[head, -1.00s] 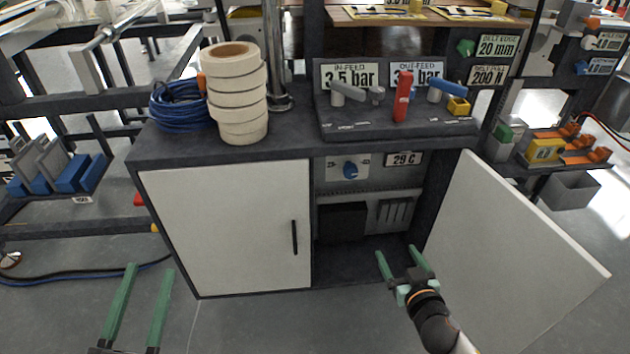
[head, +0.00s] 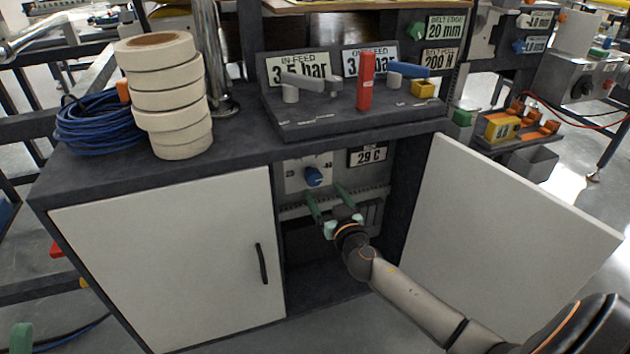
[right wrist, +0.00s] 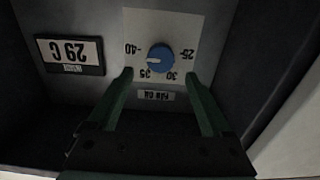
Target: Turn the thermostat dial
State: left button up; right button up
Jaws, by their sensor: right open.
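The thermostat dial (head: 314,177) is a blue knob on a pale scale plate inside the open right side of the cabinet. In the right wrist view the dial (right wrist: 160,59) appears upside down, its white mark pointing left between 35 and 40. A display (head: 367,156) beside it reads 29 C. My right gripper (head: 326,192) is open with green fingers reaching into the cabinet, just below the dial. In the right wrist view its fingertips (right wrist: 159,77) straddle the dial's line, apart from it. Of my left gripper only a green fingertip (head: 21,338) shows at the lower left.
The open cabinet door (head: 510,215) stands to the right of my right arm. The closed white door (head: 170,255) covers the left side. Tape rolls (head: 165,95), a blue cable coil (head: 98,122) and a valve panel (head: 350,115) with a red lever sit on top.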

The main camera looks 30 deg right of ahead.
aim_at(315, 179)
jog(key=shift+b+x, duration=0.35)
jog(key=shift+x, duration=2.8)
grip_shut()
